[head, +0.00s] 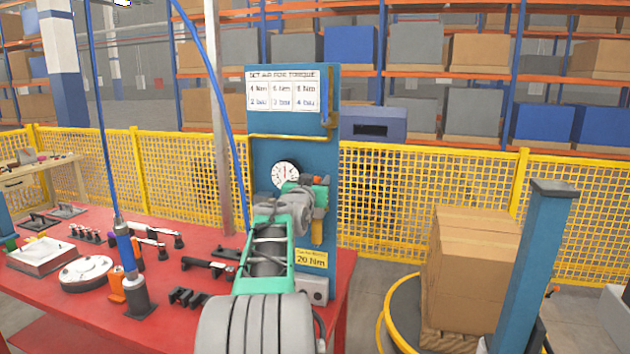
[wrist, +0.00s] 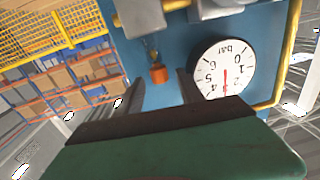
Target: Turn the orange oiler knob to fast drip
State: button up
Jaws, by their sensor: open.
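A small orange knob (wrist: 158,74) shows in the wrist view in front of the blue panel, below a grey fitting as pictured. My gripper (wrist: 157,90) is open, with its two dark fingers apart. The knob appears between the fingertips in the picture; I cannot tell how far ahead of them it is, and no contact shows. In the head view, my green arm reaches the blue panel (head: 290,130), and my gripper (head: 316,192) is by the right of the round gauge. The fingers and the knob are hard to make out there. The knob's setting cannot be read.
A white pressure gauge (wrist: 223,68) sits close beside the right finger in the wrist view. A yellow pipe (wrist: 287,60) runs along the panel edge. The red table (head: 190,270) holds several tools and fittings. Boxes (head: 472,270) stand at right, beyond the panel.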

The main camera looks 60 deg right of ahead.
jog(key=shift+c, duration=0.4)
grip_shut()
jog(key=shift+s+d+f+n+t+y+b, duration=0.1)
jog(key=shift+s+n+t+y+b, duration=0.1)
jog(key=shift+n+t+b, duration=0.3)
jog(key=shift+s+f+n+t+y+b, duration=0.1)
jog(key=shift+s+n+t+b, duration=0.15)
jog(key=shift+t+b, duration=0.35)
jog(key=n+t+y, duration=0.1)
jog(key=n+t+b, duration=0.1)
jog(key=t, duration=0.1)
jog(key=shift+s+d+r+y, duration=0.1)
jog(key=shift+d+r+y, duration=0.05)
jog(key=shift+y, duration=0.25)
jog(key=shift+n+t+y, duration=0.4)
jog(key=shift+n+t, duration=0.25)
jog(key=shift+t, duration=0.15)
jog(key=shift+o, duration=0.4)
grip_release()
